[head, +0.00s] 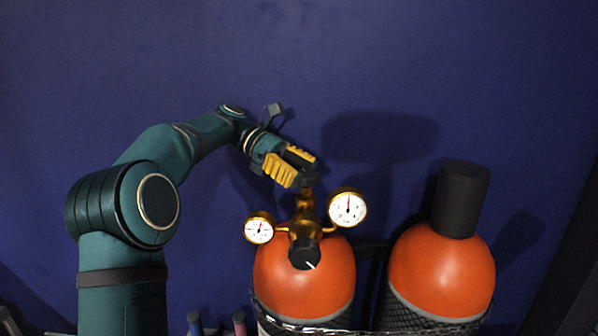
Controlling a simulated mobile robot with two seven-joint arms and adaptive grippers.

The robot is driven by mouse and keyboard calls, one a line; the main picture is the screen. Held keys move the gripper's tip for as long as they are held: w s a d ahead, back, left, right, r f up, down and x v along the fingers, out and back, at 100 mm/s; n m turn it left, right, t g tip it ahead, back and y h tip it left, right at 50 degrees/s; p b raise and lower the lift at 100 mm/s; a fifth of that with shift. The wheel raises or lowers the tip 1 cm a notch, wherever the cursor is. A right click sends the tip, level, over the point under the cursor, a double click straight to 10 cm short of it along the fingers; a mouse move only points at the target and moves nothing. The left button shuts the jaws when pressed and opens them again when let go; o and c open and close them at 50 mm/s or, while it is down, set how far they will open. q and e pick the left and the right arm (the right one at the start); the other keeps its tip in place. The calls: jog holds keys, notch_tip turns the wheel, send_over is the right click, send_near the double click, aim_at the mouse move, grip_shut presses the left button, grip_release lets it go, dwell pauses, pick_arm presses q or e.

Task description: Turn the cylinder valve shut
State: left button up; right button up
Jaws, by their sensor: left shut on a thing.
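The left orange cylinder (302,281) stands upright with a brass regulator (306,229) on top. The regulator carries a larger gauge (347,207), a smaller gauge (259,228) and a black knob (304,252) facing me. My left gripper (303,174), with yellow fingers, reaches in from the left above the regulator. It is shut on the dark valve handle (311,181) at the top of the brass stem. The fingers partly hide the handle. My right gripper is not in view.
A second orange cylinder (440,270) with a black cap (461,199) stands to the right. Netting wraps both cylinders low down. A dark blue wall (400,60) is behind. Small coloured items (240,322) show at the bottom edge.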

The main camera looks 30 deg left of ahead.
pick_arm(q)
jog(key=shift+f+m+g, duration=0.15)
jog(key=shift+m+g, duration=0.15)
jog(key=shift+g, duration=0.2)
jog(key=o, duration=1.2)
jog(key=shift+d, duration=0.1)
jog(key=shift+o, duration=0.4)
jog(key=shift+d, duration=0.1)
